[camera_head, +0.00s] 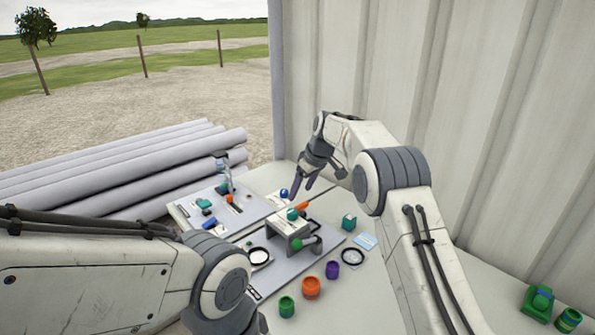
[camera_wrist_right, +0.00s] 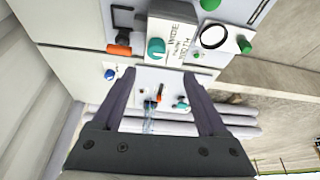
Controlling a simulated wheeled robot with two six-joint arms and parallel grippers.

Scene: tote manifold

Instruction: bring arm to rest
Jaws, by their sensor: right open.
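My right gripper (camera_head: 303,187) is open above the far side of the work boards, with its fingers pointing down. In the right wrist view the two dark fingers (camera_wrist_right: 159,76) stand wide apart with nothing between them. A grey block (camera_head: 288,220) with a teal knob (camera_head: 292,214) and a green-knobbed lever (camera_head: 297,244) stands on the near board (camera_head: 285,273). The block and teal knob (camera_wrist_right: 156,47) also show in the right wrist view, beyond the fingertips. My left arm crosses the lower left; its gripper is out of view.
A second board (camera_head: 185,213) with a tap and small blue, teal and orange parts lies behind. Orange (camera_head: 311,288), purple (camera_head: 332,270) and green (camera_head: 287,307) pieces stand in front. A ribbed wall (camera_head: 470,110) rises behind my right arm. Grey pipes (camera_head: 120,165) lie beyond the table.

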